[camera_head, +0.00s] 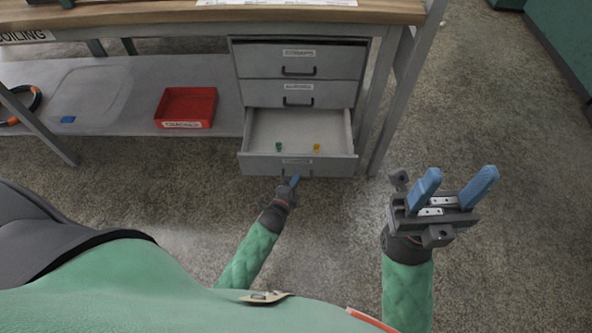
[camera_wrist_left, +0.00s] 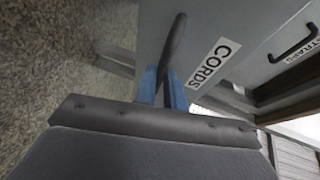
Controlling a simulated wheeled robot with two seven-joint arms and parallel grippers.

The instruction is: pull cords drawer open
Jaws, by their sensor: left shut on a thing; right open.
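The cords drawer (camera_head: 300,164) is the lowest of three grey drawers under the bench and stands open, pulled out toward me. Inside it lie a small green item (camera_head: 279,147) and a small yellow item (camera_head: 317,147). In the left wrist view its front shows the CORDS label (camera_wrist_left: 213,62) and a dark bar handle (camera_wrist_left: 174,44). My left gripper (camera_head: 293,181) is at the drawer front, its blue fingers (camera_wrist_left: 162,90) shut on the handle. My right gripper (camera_head: 451,190) is open and empty, to the right of the drawer and apart from it.
The two drawers above, the middle one (camera_head: 299,94) and the top one (camera_head: 299,60), are shut. A red tray (camera_head: 186,106) and a coiled hose (camera_head: 22,104) are on the lower shelf (camera_head: 225,100). A bench leg (camera_head: 385,105) stands right of the drawers. The floor before the bench is clear.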

